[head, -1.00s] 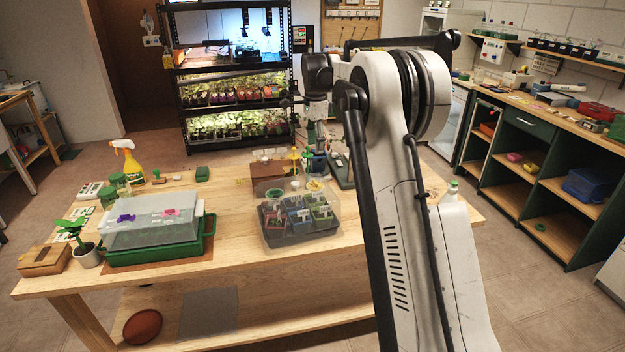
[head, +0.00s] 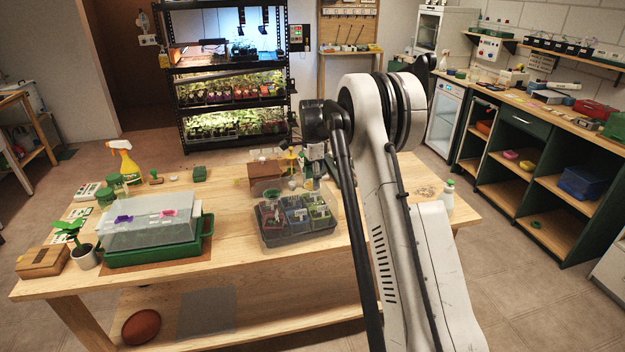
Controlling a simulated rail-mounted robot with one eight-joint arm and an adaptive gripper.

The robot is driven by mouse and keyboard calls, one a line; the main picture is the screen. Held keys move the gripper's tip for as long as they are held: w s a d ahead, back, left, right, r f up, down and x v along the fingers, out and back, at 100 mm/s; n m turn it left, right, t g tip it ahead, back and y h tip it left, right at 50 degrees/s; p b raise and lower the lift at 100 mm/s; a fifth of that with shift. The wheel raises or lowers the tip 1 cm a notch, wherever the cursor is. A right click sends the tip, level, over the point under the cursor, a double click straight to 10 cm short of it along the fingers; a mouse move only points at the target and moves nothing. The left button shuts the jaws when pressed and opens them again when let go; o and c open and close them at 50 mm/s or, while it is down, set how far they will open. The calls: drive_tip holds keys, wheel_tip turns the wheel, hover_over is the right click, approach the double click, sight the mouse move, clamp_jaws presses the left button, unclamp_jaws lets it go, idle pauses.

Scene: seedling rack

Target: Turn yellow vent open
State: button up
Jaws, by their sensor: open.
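A clear lid (head: 150,232) with a purple vent (head: 124,218) and a pink vent (head: 168,213) covers a green tray (head: 160,256) at the left of the bench. A dark, clear-sided tray (head: 290,238) of potted seedlings stands mid-bench. A small yellow piece (head: 291,157) shows behind it; I cannot tell whether it is the yellow vent. My gripper (head: 317,172) is open, small in view, over the back right of the seedling tray. My arm partly hides that area, and the fingertips are hard to make out.
A yellow spray bottle (head: 124,162), a potted plant (head: 82,250) and a wooden box (head: 44,262) stand at the left. A brown box (head: 266,172) is behind the seedling tray. A small white bottle (head: 448,194) is at the right. The bench front between the trays is clear.

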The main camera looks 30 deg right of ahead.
drive_tip(key=shift+f, duration=0.3)
drive_tip(key=c, duration=1.1)
drive_tip(key=shift+c, duration=0.2)
